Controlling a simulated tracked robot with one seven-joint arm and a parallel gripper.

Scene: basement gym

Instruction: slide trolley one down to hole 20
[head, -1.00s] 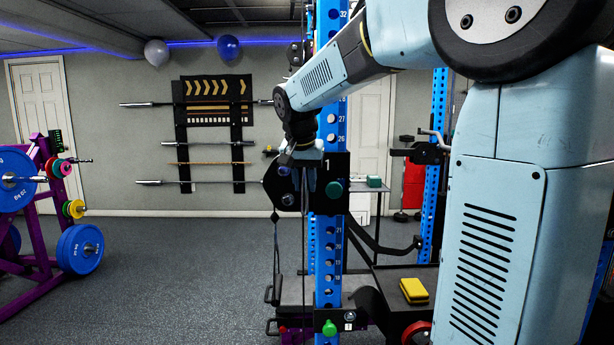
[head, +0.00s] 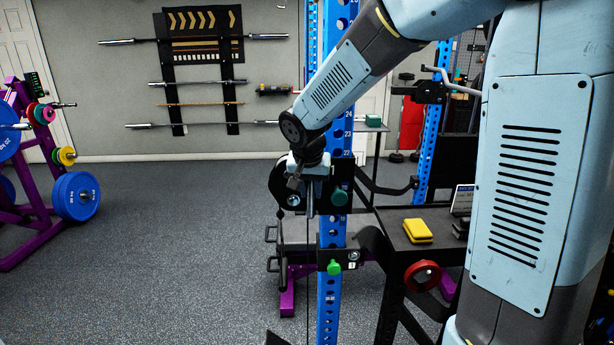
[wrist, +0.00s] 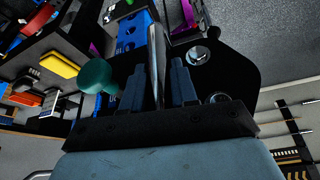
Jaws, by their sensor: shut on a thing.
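Trolley one (head: 280,185) is a black plate carriage on the blue upright (head: 330,305). Its round green knob (head: 339,196) faces me; the knob also shows in the wrist view (wrist: 95,76). The printed hole numbers 24, 23 and 22 show just above the trolley; the trolley covers holes below 22, and I cannot read which hole it is level with. My gripper (head: 310,205) points down at the trolley's front. In the wrist view its fingers (wrist: 157,85) are shut around a silver metal piece on the trolley.
A lower black collar with a bright green knob (head: 333,267) sits on the same upright, below the trolley. A black table with a yellow case (head: 417,231) stands to the right. A purple plate rack (head: 40,190) stands far left. The floor on the left is clear.

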